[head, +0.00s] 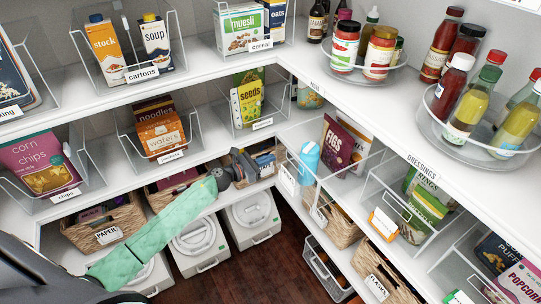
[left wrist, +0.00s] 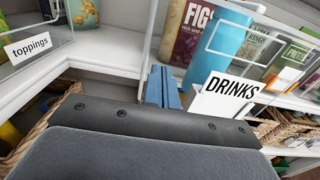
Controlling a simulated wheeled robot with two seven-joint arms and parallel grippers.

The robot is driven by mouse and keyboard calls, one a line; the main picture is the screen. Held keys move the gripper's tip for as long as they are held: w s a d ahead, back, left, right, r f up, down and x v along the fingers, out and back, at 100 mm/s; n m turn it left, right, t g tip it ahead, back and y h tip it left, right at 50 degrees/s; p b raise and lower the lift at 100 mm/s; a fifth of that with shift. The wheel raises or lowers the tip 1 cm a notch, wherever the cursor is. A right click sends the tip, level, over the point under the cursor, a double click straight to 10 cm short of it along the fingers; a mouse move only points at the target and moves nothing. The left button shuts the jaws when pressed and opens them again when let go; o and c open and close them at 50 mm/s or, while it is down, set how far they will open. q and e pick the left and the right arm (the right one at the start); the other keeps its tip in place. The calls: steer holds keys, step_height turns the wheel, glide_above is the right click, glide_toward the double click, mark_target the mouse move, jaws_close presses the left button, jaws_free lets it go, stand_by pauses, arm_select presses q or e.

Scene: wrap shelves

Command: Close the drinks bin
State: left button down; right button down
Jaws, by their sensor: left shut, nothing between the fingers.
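The drinks bin is a clear bin with a light wire-like rim and a white card reading DRINKS (left wrist: 230,88). In the head view the bin (head: 289,179) is at the corner end of the right-hand middle shelf, its front out past the shelf edge. A blue bottle (head: 309,156) stands in it; the bottle also shows in the left wrist view (left wrist: 216,50). My left gripper (head: 268,160) is shut and empty, just left of the bin's front. In the left wrist view its blue fingers (left wrist: 163,86) are beside the card; contact cannot be told. My right gripper is out of view.
Wicker baskets (head: 339,226) are below the right shelf. Lidded white tubs (head: 252,217) stand under the left shelf. Dark floor (head: 290,262) is clear between the shelves. A toppings bin (left wrist: 35,45) is at left in the wrist view.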

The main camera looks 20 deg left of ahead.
arm_select(q)
steer(key=shift+w+d, duration=0.45)
steer(key=shift+w, duration=0.05)
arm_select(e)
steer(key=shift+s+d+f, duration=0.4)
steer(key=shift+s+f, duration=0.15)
